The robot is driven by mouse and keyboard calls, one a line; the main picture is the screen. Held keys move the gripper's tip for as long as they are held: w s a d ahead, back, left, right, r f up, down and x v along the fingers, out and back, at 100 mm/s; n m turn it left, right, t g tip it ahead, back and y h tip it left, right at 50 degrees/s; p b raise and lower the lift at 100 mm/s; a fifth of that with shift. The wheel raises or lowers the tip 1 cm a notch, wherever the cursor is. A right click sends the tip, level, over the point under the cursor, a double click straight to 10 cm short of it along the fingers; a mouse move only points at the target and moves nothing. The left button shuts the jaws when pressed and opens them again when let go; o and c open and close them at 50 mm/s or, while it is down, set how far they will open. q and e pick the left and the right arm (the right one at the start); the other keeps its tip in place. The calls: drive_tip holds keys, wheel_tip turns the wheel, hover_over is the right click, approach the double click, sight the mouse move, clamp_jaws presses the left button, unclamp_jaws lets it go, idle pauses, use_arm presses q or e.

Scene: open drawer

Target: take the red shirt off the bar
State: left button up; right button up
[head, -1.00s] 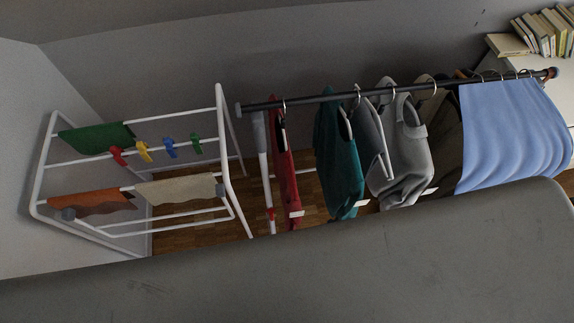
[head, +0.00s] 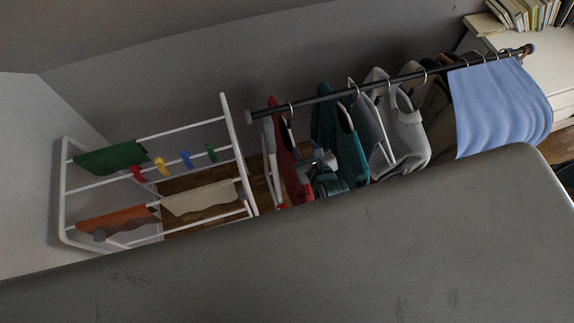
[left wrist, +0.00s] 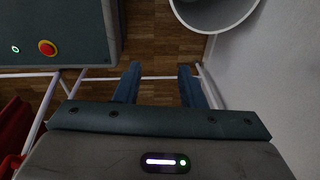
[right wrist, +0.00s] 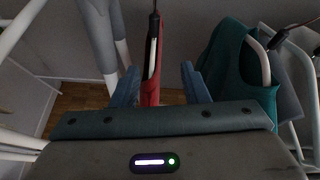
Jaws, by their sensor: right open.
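The red shirt (head: 281,145) hangs edge-on from a hook near the left end of the dark bar (head: 330,96). My right gripper (head: 316,163) is low beside it, in front of the teal shirt (head: 347,150). In the right wrist view, the open right gripper (right wrist: 160,84) has a finger to each side of the narrow red shirt (right wrist: 151,88), with gaps on both sides. The shirt's lower part is hidden behind the gripper body there. My left gripper (left wrist: 159,84) is open and empty over the floor, away from the bar.
The teal shirt (right wrist: 243,65) hangs close by the right finger. Grey shirts (head: 405,130) and a blue cloth (head: 500,105) hang farther right. A white drying rack (head: 230,130) with cloths and pegs stands at left. A bin (left wrist: 215,12) is near my left gripper.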

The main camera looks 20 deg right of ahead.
sight(290, 126)
drive_tip(key=shift+w+a+r+m, duration=0.3)
drive_tip(key=shift+r+m, duration=0.1)
drive_tip(key=shift+m, duration=0.3)
drive_tip(key=shift+w+a, duration=0.15)
drive_tip(key=shift+a, duration=0.05)
drive_tip(key=shift+m+t, duration=0.3)
drive_tip(key=b+x, duration=0.3)
drive_tip(key=x, duration=0.1)
drive_tip(key=shift+w+d+f, duration=0.15)
drive_tip(key=shift+w+f, duration=0.05)
drive_tip(key=shift+w, duration=0.05)
drive_tip(key=shift+w+f+b, duration=0.1)
drive_tip(key=shift+w+b, duration=0.35)
drive_tip(key=shift+w, duration=0.1)
drive_tip(key=shift+w+f+b, duration=0.15)
drive_tip(key=shift+w+b, duration=0.2)
drive_tip(key=b+x, duration=0.2)
drive_tip(key=x, duration=0.1)
drive_tip(key=shift+w+a, duration=0.15)
drive_tip(key=shift+a, duration=0.15)
drive_tip(key=shift+w+f+b, duration=0.1)
drive_tip(key=shift+w+b, duration=0.25)
drive_tip(key=shift+w, duration=0.15)
use_arm(q)
wheel_tip(290, 126, down, 7)
drive_tip(key=s, duration=0.1)
drive_tip(key=shift+s+f, duration=0.15)
drive_tip(key=shift+s, duration=0.1)
